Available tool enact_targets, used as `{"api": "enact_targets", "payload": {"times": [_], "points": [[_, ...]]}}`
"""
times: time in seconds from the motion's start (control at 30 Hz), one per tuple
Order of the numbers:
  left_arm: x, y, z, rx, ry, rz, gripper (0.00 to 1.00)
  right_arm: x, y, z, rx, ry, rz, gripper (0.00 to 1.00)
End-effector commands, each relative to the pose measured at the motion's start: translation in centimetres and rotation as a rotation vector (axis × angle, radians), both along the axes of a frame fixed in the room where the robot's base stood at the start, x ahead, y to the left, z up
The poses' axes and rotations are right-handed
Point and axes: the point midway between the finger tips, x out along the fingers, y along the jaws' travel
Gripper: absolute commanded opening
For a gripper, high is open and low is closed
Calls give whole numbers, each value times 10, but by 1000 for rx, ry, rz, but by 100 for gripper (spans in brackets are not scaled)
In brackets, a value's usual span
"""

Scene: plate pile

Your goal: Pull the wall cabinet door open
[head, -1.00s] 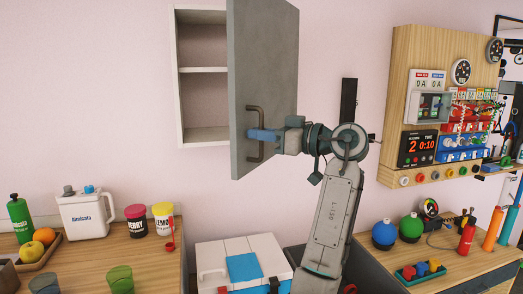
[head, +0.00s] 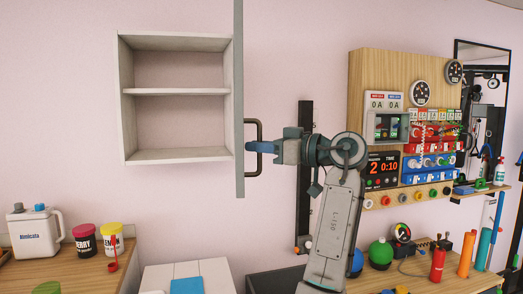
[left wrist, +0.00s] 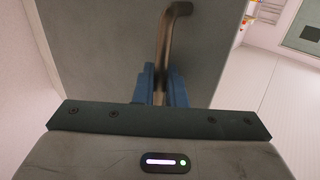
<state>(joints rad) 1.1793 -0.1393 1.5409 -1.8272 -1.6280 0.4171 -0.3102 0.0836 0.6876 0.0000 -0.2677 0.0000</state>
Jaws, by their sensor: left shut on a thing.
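The wall cabinet (head: 122,100) is a white box with one shelf (head: 175,92), and its inside shows empty in the head view. Its grey door (head: 239,80) stands swung out, seen nearly edge-on at the cabinet's right side. A dark bar handle (head: 258,132) is on the door's outer face. My left gripper (head: 256,146) is shut on the handle from the right. In the left wrist view, the blue fingers (left wrist: 161,86) sit on both sides of the handle (left wrist: 175,35), against the grey door face (left wrist: 110,50). My right gripper is not in view.
A wooden instrument panel (head: 356,95) hangs on the wall to the right. Below are a left counter (head: 80,275) with a white jug (head: 35,230) and jars, a white box (head: 215,272), and a right bench (head: 470,284) with bottles. The wall left of the cabinet is bare.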

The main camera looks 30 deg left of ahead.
Motion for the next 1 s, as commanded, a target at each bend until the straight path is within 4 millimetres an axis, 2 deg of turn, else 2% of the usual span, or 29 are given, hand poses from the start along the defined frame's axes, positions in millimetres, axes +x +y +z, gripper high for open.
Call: {"api": "enact_targets", "payload": {"times": [0.37, 0.4, 0.47, 0.83, 1.0], "points": [[0, 0, 0, -1, 0, -1, 0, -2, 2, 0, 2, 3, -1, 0], [0, 0, 0, -1, 0, -1, 16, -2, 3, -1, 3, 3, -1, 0], [0, 0, 0, -1, 0, -1, 25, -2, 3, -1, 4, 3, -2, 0], [1, -6, -1, -1, 0, -3, 25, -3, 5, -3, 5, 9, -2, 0], [4, -31, -2, -1, 0, -5, 25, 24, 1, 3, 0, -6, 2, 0]]}}
